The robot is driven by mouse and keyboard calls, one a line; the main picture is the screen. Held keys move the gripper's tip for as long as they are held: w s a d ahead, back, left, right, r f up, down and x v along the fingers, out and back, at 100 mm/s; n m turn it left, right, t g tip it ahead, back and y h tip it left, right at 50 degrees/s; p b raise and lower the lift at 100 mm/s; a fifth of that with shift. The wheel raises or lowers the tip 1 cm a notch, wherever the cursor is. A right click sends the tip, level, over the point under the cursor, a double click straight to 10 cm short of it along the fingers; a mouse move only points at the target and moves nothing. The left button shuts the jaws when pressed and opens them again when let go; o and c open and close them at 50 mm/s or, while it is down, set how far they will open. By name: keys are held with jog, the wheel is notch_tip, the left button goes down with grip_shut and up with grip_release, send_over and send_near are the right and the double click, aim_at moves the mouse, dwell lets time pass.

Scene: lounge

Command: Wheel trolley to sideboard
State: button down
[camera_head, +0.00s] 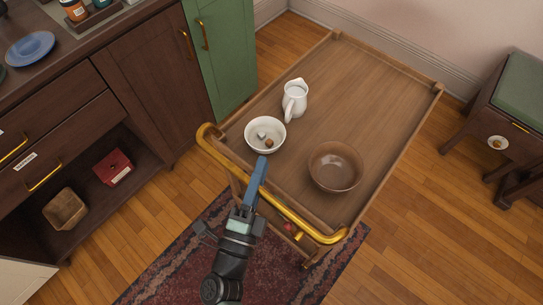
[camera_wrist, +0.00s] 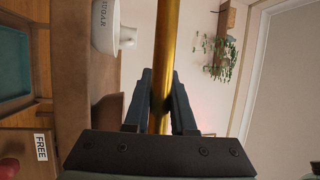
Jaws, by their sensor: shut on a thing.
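The trolley (camera_head: 350,95) is a wooden tray-top cart with a raised rim and a gold handle (camera_head: 302,226) on its near side. On it stand a white jug (camera_head: 294,100), a white bowl (camera_head: 264,124) with small pieces inside, and a brown bowl (camera_head: 335,166). My gripper (camera_head: 256,180) is at the handle; in the wrist view its two fingers (camera_wrist: 162,95) are closed around the gold bar (camera_wrist: 167,40). The dark wood sideboard (camera_head: 150,75) stands at the left, with drawers, gold pulls and an open lower shelf. The trolley's lower part is mostly hidden.
A green cabinet door (camera_head: 222,50) is beyond the dark doors, close to the trolley's far left side. A green-topped stool or cabinet (camera_head: 515,95) stands at the right. A patterned rug (camera_head: 165,275) lies below my arm. Wood floor (camera_head: 430,220) is clear to the right.

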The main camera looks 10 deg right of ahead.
jog(key=s+a, duration=0.4)
jog(key=a, duration=0.1)
jog(key=shift+a, duration=0.35)
jog(key=shift+s+a+f, duration=0.1)
jog(key=shift+f, duration=0.05)
jog(key=c, duration=0.8)
grip_release()
jog(key=shift+s, duration=0.1)
jog(key=shift+o, duration=0.2)
jog(key=b+v, duration=0.1)
jog(key=v, duration=1.1)
jog(key=shift+s+a, duration=0.2)
jog(key=shift+s, duration=0.15)
